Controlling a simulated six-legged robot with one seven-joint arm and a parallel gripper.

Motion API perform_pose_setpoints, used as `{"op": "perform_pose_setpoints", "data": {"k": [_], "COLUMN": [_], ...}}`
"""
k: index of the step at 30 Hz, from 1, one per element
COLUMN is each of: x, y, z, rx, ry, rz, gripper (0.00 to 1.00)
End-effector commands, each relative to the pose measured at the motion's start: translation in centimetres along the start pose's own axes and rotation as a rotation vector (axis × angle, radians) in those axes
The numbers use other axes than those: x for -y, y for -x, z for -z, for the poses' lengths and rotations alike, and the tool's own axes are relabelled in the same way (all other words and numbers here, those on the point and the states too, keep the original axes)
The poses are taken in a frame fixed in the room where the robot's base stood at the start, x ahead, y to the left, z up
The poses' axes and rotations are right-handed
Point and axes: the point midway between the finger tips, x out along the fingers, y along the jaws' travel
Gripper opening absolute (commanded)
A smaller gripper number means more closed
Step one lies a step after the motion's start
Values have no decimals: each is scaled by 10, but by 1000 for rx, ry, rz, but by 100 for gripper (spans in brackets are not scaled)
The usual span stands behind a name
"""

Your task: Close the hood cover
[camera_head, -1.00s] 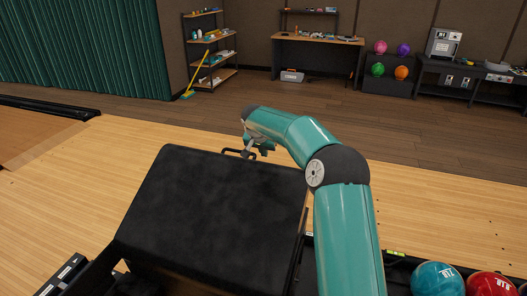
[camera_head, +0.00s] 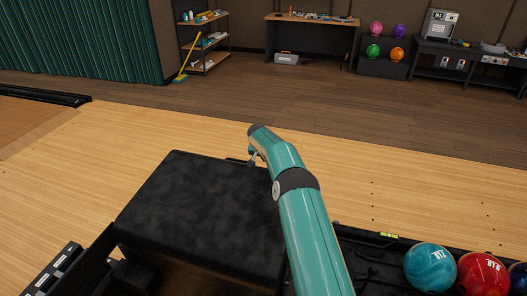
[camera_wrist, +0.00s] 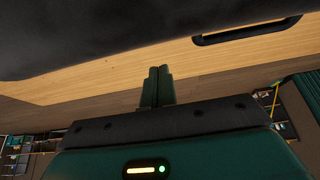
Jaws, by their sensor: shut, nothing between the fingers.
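The hood cover (camera_head: 200,210) is a broad black speckled panel standing raised and tilted over the dark ball return, with a dark gap under its near edge. Its handle is at the far edge, mostly hidden behind my arm in the head view; the wrist view shows the black bar handle (camera_wrist: 247,30) on the cover (camera_wrist: 90,30). My gripper (camera_head: 254,160) is by the far edge, near the handle; contact cannot be told there. In the wrist view my gripper (camera_wrist: 157,70) has its fingers together and empty, apart from the handle, which is up and to the right.
A teal ball (camera_head: 431,267) and a red ball (camera_head: 484,276) lie in the black rack (camera_head: 360,245) at right. Wooden lane floor beyond the cover is clear. Shelves (camera_head: 205,45), a workbench (camera_head: 312,20) and a ball stand (camera_head: 385,65) are far back.

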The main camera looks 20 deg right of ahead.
Motion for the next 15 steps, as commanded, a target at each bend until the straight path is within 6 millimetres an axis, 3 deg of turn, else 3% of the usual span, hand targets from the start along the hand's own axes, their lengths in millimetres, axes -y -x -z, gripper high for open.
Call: {"op": "perform_pose_setpoints", "data": {"k": [1,6,15], "x": [0,0,1], "y": [-11,-30,-35], "z": [-5,-10,-12], "rx": [4,4,8], "ry": [1,3,4], "rz": [-2,-2,-1], "gripper": [0,0,0]}}
